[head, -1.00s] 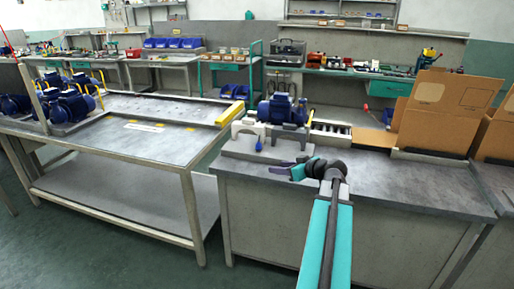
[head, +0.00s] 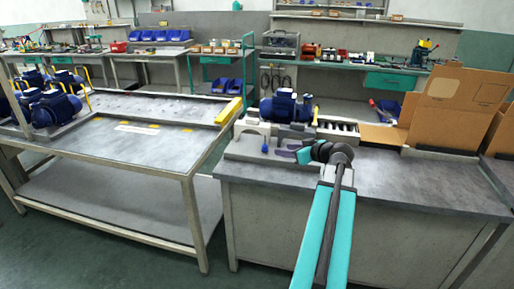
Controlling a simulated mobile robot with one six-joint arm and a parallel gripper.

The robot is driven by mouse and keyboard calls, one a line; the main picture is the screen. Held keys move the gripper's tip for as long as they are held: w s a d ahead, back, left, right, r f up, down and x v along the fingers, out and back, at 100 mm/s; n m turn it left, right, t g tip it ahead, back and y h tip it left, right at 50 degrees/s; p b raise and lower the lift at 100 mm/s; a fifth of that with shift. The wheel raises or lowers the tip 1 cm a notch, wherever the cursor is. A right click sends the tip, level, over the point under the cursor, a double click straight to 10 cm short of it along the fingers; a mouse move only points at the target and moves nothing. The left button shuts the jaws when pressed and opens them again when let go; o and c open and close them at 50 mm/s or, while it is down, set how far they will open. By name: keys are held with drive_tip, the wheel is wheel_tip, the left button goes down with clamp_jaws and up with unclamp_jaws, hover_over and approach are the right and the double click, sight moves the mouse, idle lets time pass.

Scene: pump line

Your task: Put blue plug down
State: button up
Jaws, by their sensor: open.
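A small blue plug (head: 265,147) stands on the front part of a grey fixture plate (head: 240,148) on the right-hand workbench, in front of a white arched block (head: 248,126). My gripper (head: 279,152), with dark purple fingers, is open just to the right of the plug, pointing left. A small gap seems to separate the fingertips from the plug; contact is hard to tell at this size. Nothing shows between the fingers.
A blue pump (head: 286,106) sits behind the plug on the fixture, beside a roller track (head: 338,128). An open cardboard box (head: 452,110) stands at the right. The bench top (head: 420,180) right of my arm is clear. A metal table (head: 130,150) stands at the left.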

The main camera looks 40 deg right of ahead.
sight(267, 147)
drive_tip(key=shift+w, duration=0.3)
drive_tip(key=shift+p+x, duration=0.3)
drive_tip(key=shift+x, duration=3.9)
drive_tip(key=shift+w, duration=0.1)
drive_tip(key=shift+p+x, duration=0.4)
drive_tip(key=shift+x, duration=2.1)
clamp_jaws()
